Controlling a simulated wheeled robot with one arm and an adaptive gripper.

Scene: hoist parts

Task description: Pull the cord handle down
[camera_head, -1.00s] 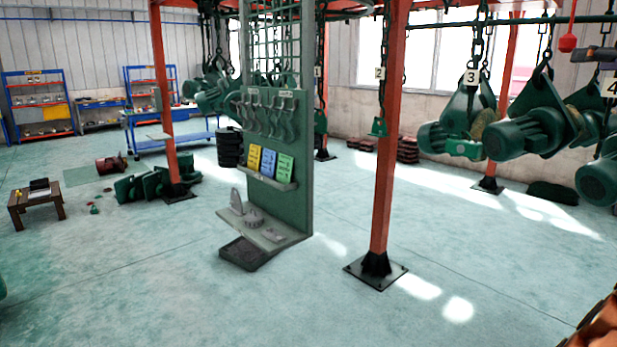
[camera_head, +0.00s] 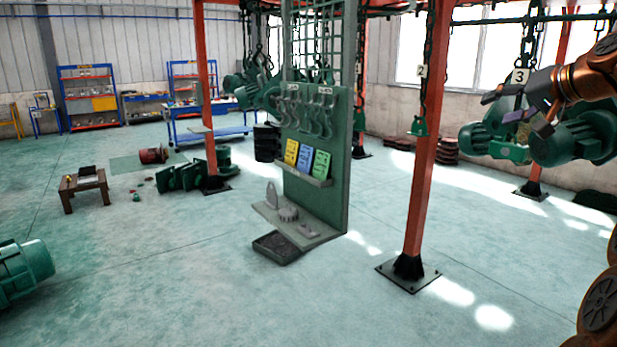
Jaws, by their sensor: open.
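The cord handle does not show in this view; my arm covers part of the upper right, where the picture ends. My gripper (camera_head: 514,112) is at the upper right, at the end of my copper-coloured arm, pointing left. Its dark fingers are spread apart with nothing seen between them. It appears in front of the green hoist (camera_head: 575,138) that hangs beside the number 3 plate (camera_head: 520,76). I cannot tell how far it is from the hoist in depth.
A green tool panel (camera_head: 330,165) stands mid-view. A green motor (camera_head: 22,270) is at the left edge. The floor in front is clear.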

